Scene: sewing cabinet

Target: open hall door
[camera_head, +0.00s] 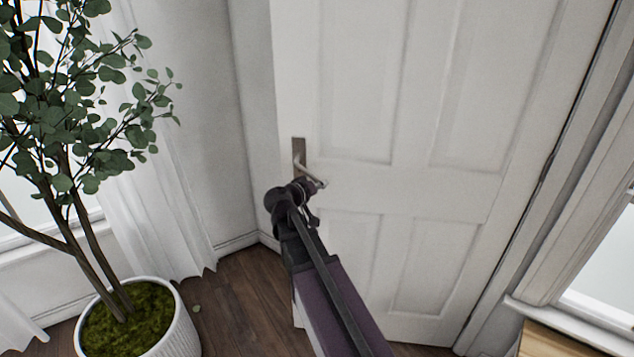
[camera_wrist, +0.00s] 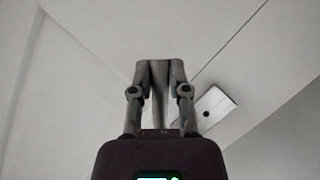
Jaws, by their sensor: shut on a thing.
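The white panelled hall door (camera_head: 460,190) fills the middle and right of the head view. Its free left edge appears to stand out from the wall corner behind it, so it looks ajar; I cannot tell how far. A metal handle plate (camera_head: 299,150) with a lever (camera_head: 315,181) sits near that edge. My gripper (camera_head: 300,188) is at the lever, partly covering it. In the wrist view my gripper (camera_wrist: 160,66) is shut on the lever (camera_wrist: 160,95), which lies between its fingers. The handle plate (camera_wrist: 210,106) shows to the right, with a dark round hole.
A leafy plant in a white ribbed pot (camera_head: 180,325) stands at the left, before a white curtain (camera_head: 165,180). Bare wooden floor (camera_head: 245,300) lies between pot and door. A window frame (camera_head: 570,240) and a wooden surface (camera_head: 550,343) are at the right.

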